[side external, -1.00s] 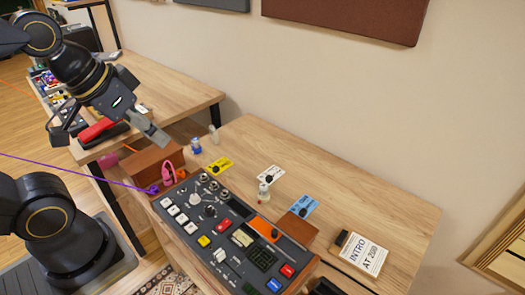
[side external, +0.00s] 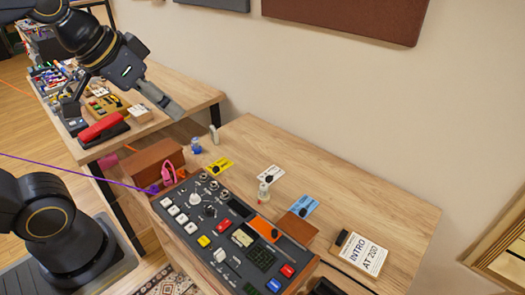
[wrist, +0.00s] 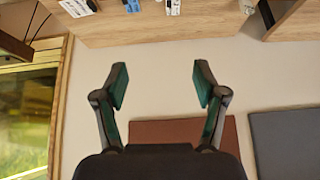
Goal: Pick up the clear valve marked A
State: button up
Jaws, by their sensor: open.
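Several small valve-like pieces stand on the wooden desk in the side external view. One is clear or whitish with a red spot (side external: 264,191), just behind the control panel. A pale one (side external: 214,134) stands near the desk's back left, beside a blue-and-clear one (side external: 196,146). No letter A is readable, so I cannot tell which is marked A. My gripper (side external: 174,106) is raised above the desk's back left corner, apart from these pieces. In the wrist view my gripper (wrist: 160,84) is open and empty, with wall between its fingers.
The control panel (side external: 230,235) fills the desk front. Yellow (side external: 220,164), white (side external: 273,173) and blue (side external: 306,203) cards carry black pieces. A brown box (side external: 148,163) stands left; a printed sheet (side external: 362,255) lies right. The desk's back right is clear.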

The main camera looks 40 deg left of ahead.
jog(key=w+r, duration=0.2)
jog(key=w, duration=0.6)
jog(key=m+g, duration=0.1)
jog(key=g, duration=0.2)
send_over(264, 193)
jog(key=s+a, duration=0.1)
jog(key=s, duration=0.1)
notch_tip(264, 193, down, 9)
jog(key=w+f+g, duration=0.1)
jog(key=f, duration=0.9)
jog(key=w+f+g, duration=0.1)
jog(key=f, duration=0.9)
jog(key=w+f+g, duration=0.1)
jog(key=f, duration=0.9)
jog(key=shift+a+f+g, duration=0.1)
jog(key=shift+f+g, duration=0.15)
jog(key=shift+g, duration=0.05)
jog(key=shift+w+f, duration=0.15)
jog(key=shift+f, duration=3.05)
jog(key=shift+c, duration=0.3)
jog(key=c, duration=1.2)
